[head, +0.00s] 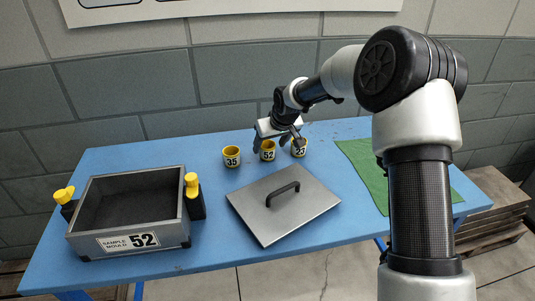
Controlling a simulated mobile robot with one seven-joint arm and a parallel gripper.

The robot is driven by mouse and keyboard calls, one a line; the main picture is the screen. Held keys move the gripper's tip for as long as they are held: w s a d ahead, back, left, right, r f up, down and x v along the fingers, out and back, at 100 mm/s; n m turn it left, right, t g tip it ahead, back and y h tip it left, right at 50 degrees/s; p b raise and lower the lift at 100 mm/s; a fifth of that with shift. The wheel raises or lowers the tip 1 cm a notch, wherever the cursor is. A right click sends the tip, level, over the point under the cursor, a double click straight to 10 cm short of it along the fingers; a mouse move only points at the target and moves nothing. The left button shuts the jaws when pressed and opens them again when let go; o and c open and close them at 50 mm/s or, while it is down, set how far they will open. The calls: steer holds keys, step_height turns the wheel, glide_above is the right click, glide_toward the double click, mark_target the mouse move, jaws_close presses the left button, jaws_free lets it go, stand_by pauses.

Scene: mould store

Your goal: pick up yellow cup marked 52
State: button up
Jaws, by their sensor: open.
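The yellow cup marked 52 (267,151) stands upright on the blue table, in the middle of a row of three cups. A yellow cup marked 35 (231,157) stands to its left. A yellow cup marked 23 (299,148) stands to its right, partly covered by a gripper finger. My gripper (279,143) reaches in from behind and above, over the cup marked 52 and towards the cup marked 23. It is open. Whether a finger touches a cup I cannot tell.
A grey open mould box (128,242) labelled 52, with yellow-knobbed clamps, stands on the left of the blue table (212,241). A flat grey lid (257,217) with a black handle lies in front of the cups. A green mat (367,166) lies on the right, partly behind my arm.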

mark_target(267, 147)
steer(key=x, duration=0.3)
steer(key=shift+w+a, duration=0.1)
steer(key=shift+a, duration=0.05)
steer(key=shift+c, duration=0.4)
steer(key=c, duration=1)
